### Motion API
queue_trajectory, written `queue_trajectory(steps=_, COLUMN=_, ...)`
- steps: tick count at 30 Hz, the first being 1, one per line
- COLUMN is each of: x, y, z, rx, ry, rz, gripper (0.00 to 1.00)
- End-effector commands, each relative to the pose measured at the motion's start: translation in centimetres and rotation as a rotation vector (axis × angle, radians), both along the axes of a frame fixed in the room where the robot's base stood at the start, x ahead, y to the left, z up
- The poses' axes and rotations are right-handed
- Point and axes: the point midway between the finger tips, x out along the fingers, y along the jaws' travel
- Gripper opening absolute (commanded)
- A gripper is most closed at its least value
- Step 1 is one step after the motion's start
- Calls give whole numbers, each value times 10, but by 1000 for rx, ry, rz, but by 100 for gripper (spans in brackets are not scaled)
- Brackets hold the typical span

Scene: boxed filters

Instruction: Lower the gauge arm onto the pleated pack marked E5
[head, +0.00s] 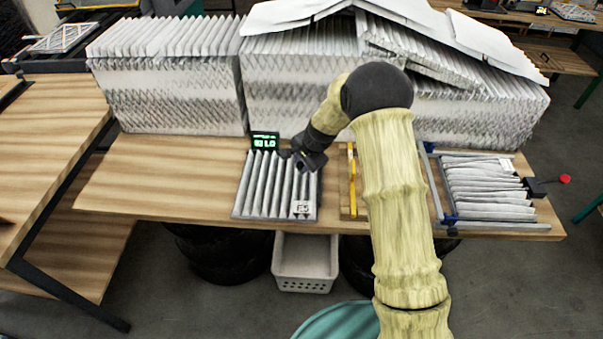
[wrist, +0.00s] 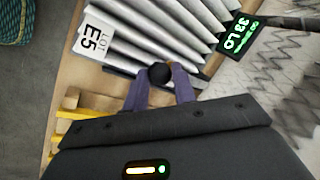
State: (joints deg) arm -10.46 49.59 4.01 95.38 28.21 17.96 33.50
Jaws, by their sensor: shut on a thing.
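The pleated pack marked E5 (head: 265,190) lies flat at the table's front, with a white E5 label (head: 303,207); it also shows in the wrist view (wrist: 150,28). My gripper (head: 308,160) is above the pack's right side. In the wrist view my gripper (wrist: 160,82) is shut on a dark round knob (wrist: 159,73), in front of the pleats. Whether the knob touches the pack I cannot tell. The gauge arm's link to this knob is mostly hidden. A small display (head: 265,140) glows green at the pack's back edge and reads "LO" at its end.
A wooden piece with a yellow bar (head: 352,180) stands right of the pack. Another pleated pack (head: 485,190) lies in a blue-cornered frame at right, beside a red knob (head: 565,179). Tall pleated stacks (head: 170,90) line the back. The table's left front (head: 160,180) is clear.

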Motion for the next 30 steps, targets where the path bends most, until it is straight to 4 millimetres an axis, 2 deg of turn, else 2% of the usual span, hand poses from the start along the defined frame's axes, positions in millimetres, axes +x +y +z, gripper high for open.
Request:
queue_trajectory(steps=1, x=7, y=0, z=7, rx=-1, ry=-17, rz=-4, gripper=0)
queue_trajectory(steps=9, x=7, y=0, z=6, rx=0, ry=-18, rz=-5, gripper=0)
queue_trajectory(steps=10, x=7, y=0, z=6, rx=0, ry=-19, rz=-5, gripper=32)
queue_trajectory(steps=12, x=7, y=0, z=6, rx=0, ry=-16, rz=-5, gripper=46)
queue_trajectory(steps=30, x=4, y=0, z=4, rx=0, ry=-8, rz=-1, gripper=47)
